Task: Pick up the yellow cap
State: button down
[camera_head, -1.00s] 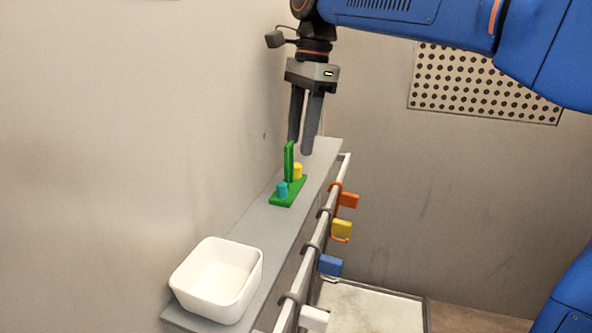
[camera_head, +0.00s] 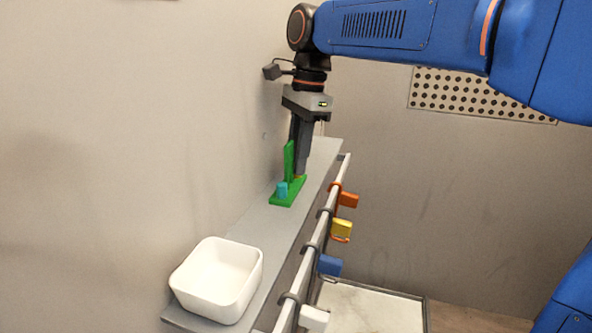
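The yellow cap (camera_head: 299,177) is on the green stand (camera_head: 285,199) on the grey shelf, to the right of the stand's upright plate. Only a thin trace of it shows at the fingertips; the rest is hidden by the fingers. My gripper (camera_head: 299,172) points down at the cap, with its fingertips at the cap's height. The fingers overlap in this view, so I cannot tell whether they are open around the cap or shut on it. A teal cap (camera_head: 282,189) stands on the near end of the green stand, clear of the fingers.
A white bowl (camera_head: 217,281) stands at the shelf's near end. The shelf (camera_head: 250,228) is bare between bowl and stand. A wall is close on the left. A rail (camera_head: 325,220) on the right carries orange (camera_head: 348,200), yellow (camera_head: 342,228), blue (camera_head: 330,266) and white (camera_head: 314,319) hangers.

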jog(key=shift+r, duration=0.15)
jog(key=shift+r, duration=0.65)
jog(key=shift+s+d+r, duration=0.1)
jog(key=shift+d+r, duration=0.1)
jog(key=shift+r, duration=0.3)
jog(key=shift+s+d+r, duration=0.1)
jog(key=shift+d+r, duration=0.05)
jog(key=shift+r, duration=0.35)
jog(key=s+d, duration=0.3)
jog(key=d, duration=0.5)
jog(key=s+d, duration=0.2)
jog(key=d, duration=0.6)
jog(key=shift+s, duration=0.4)
